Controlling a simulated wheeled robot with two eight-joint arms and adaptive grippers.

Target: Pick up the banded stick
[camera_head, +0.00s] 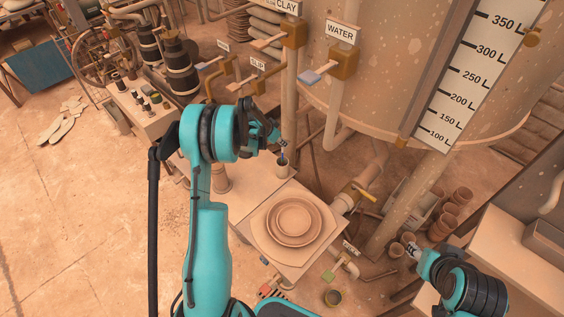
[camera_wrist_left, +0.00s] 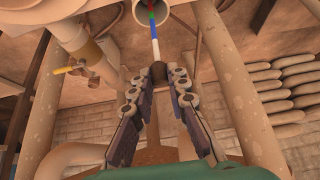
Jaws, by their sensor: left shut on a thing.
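In the head view the stick is tiny and mostly hidden by the gripper (camera_head: 283,143), just above the small cup (camera_head: 282,171) on the work table (camera_head: 250,190). My right gripper (camera_head: 411,249) is low at the right, away from the stick, too small to tell its jaws.
A stepped round plate (camera_head: 294,221) lies on the table in front of the cup. A brown pot (camera_head: 220,180) stands to the left, partly behind my arm. Pipes and a valve labelled WATER (camera_head: 340,62) rise behind. Several clay cups (camera_head: 450,215) sit at the right.

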